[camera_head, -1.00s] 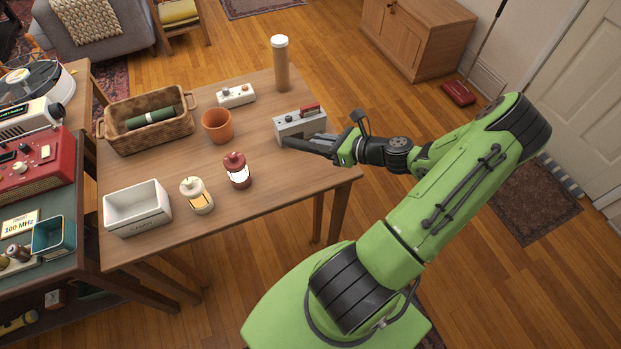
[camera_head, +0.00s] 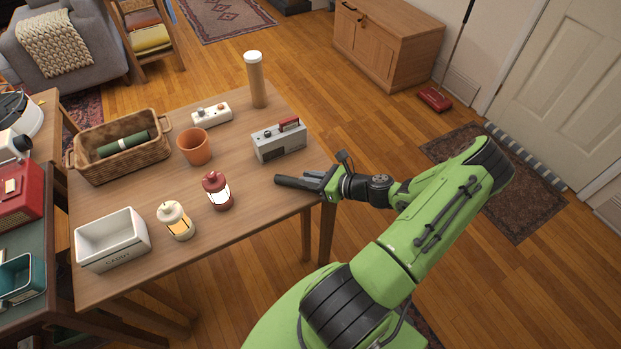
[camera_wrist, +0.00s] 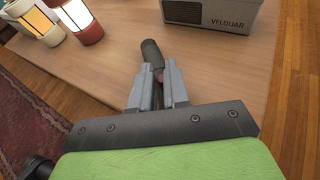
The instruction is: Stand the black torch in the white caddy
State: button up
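The black torch (camera_head: 290,181) is a dark cylinder held roughly level near the right front edge of the wooden table. My gripper (camera_head: 318,182) is shut on it, with the torch's free end pointing left in the head view. In the wrist view the torch (camera_wrist: 151,53) sticks out forward between the two grey fingers (camera_wrist: 159,78); its rear part is hidden by them. It seems just over the tabletop, but the exact gap cannot be told. The white caddy (camera_head: 128,252), an open-topped box marked CADDY, stands at the table's left front corner and looks empty.
A cream lantern (camera_head: 176,222) and a red lantern (camera_head: 216,190) stand between caddy and torch. Behind are a grey radio (camera_head: 280,143), an orange pot (camera_head: 195,147), a wicker basket (camera_head: 160,155), a white device (camera_head: 212,114) and a tall white-topped cylinder (camera_head: 256,80).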

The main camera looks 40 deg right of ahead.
jog(key=o, duration=0.4)
jog(key=shift+c, duration=0.2)
jog(key=shift+r, duration=0.1)
jog(key=p+v, duration=0.3)
jog(key=v, duration=0.9)
jog(key=w+a+r+n+g+h, duration=0.1)
jog(key=w+a+r+n+g, duration=0.3)
jog(key=a+r+n, duration=0.5)
jog(key=w+a+r+n+g, duration=0.1)
jog(key=a+r+n+g, duration=0.5)
jog(key=n, duration=0.6)
jog(key=s+a+r+n+t+h, duration=0.2)
jog(key=s+a+r+n, duration=0.6)
jog(key=a+r+n, duration=0.2)
jog(key=shift+s+a+r+n+t+h, duration=0.3)
jog(key=shift+s+a+r+n+h, duration=0.1)
jog(key=shift+a+n, duration=0.7)
jog(key=shift+w+d, duration=0.1)
